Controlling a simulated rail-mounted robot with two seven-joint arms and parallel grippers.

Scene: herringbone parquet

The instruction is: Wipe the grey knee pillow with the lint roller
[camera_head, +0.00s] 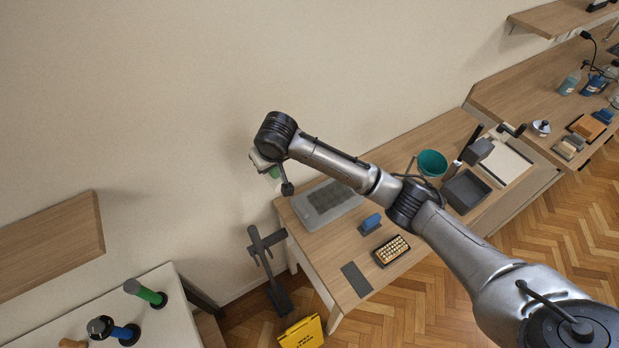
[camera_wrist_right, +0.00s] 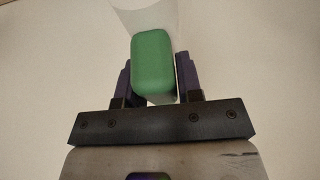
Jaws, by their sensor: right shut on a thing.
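My right gripper (camera_wrist_right: 154,80) is shut on the lint roller's green handle (camera_wrist_right: 151,62). A pale, see-through cylinder (camera_wrist_right: 143,15) extends beyond the green part in the right wrist view. In the head view, a bit of the green handle (camera_head: 274,172) shows below my right wrist, in front of the wall and above the table's left end. A flat light-grey pad (camera_head: 316,208) with a darker textured centre lies on the table there. I cannot tell whether this pad is the grey knee pillow. My left gripper is out of view.
The wooden table (camera_head: 323,271) also holds a blue block (camera_head: 371,223), a dark tray of small pale pieces (camera_head: 391,251), a teal bowl (camera_head: 432,162) and a dark grey bin (camera_head: 466,192). A yellow sign (camera_head: 302,333) stands on the floor. My right arm crosses above the table.

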